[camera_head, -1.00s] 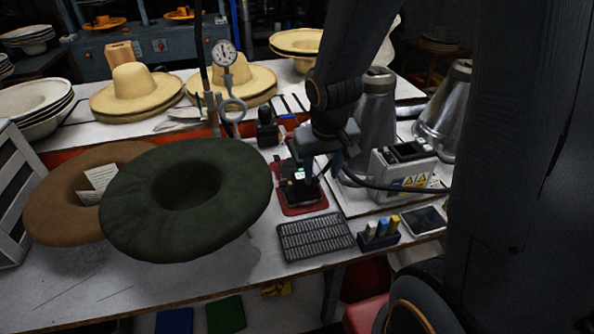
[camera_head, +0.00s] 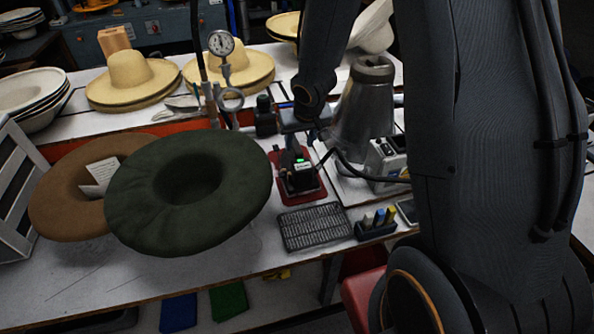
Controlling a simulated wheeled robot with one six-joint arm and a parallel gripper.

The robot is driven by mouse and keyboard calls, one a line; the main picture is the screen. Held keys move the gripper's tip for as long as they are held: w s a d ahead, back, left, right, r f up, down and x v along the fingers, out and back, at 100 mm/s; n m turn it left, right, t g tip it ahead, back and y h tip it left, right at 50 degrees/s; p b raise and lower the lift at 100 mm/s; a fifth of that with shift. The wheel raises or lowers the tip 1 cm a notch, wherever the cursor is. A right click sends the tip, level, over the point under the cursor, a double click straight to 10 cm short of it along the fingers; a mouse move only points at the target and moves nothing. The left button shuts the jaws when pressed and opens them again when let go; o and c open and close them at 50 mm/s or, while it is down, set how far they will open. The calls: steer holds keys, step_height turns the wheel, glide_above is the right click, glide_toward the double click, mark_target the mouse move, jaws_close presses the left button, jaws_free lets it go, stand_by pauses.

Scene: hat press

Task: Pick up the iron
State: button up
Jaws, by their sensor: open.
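The iron (camera_head: 299,179), a small black device with a green-lit display and a dark cable, stands on a red mat (camera_head: 312,197) on the workbench, right of the dark green hat. My gripper (camera_head: 297,138) is at the end of my dark arm, which comes down from the top. It is open and appears just above and behind the iron. Its fingertips are dark and hard to make out against the iron, so I cannot tell whether they touch it.
A dark green hat (camera_head: 235,196) and a brown hat (camera_head: 62,205) are left of the iron. A metal cone (camera_head: 362,105) and a grey control box (camera_head: 382,166) are on the right. A black grate (camera_head: 314,228) lies in front. A dial gauge (camera_head: 221,43) stands behind.

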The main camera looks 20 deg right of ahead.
mark_target(297, 147)
steer(key=b+x, duration=0.3)
steer(key=x, duration=0.2)
steer(key=shift+a+b, duration=0.1)
steer(key=shift+b, duration=0.2)
steer(key=shift+r, duration=0.1)
jaws_close()
steer(key=shift+w+r, duration=0.1)
